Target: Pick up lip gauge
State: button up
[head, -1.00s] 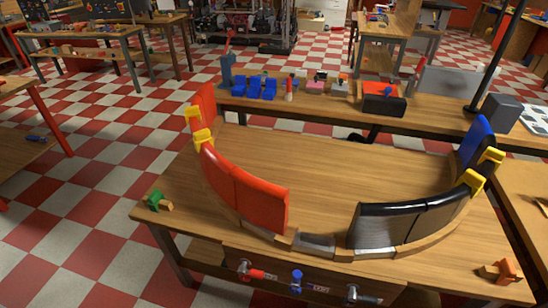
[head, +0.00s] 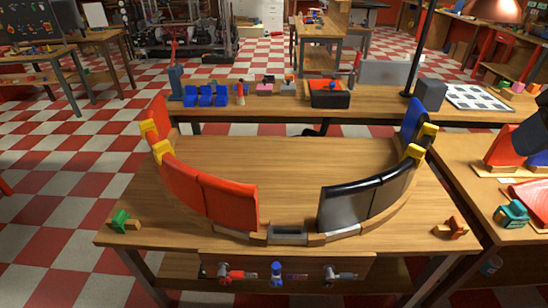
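No thing in view can be told for certain as the lip gauge. Two small pieces on the wooden table (head: 285,165) might be it: a green one with a wooden part (head: 121,221) at the front left corner, and an orange-brown one (head: 453,227) at the front right corner. Both lie outside the ring of curved panels, with nothing on them. My gripper is not in view.
Red panels (head: 228,203) and black panels (head: 345,207) stand in a curved base, with yellow clips (head: 163,149). Tools hang on the table's front. A bench (head: 285,105) behind holds blue bins (head: 206,96). A side table (head: 480,205) adjoins at right.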

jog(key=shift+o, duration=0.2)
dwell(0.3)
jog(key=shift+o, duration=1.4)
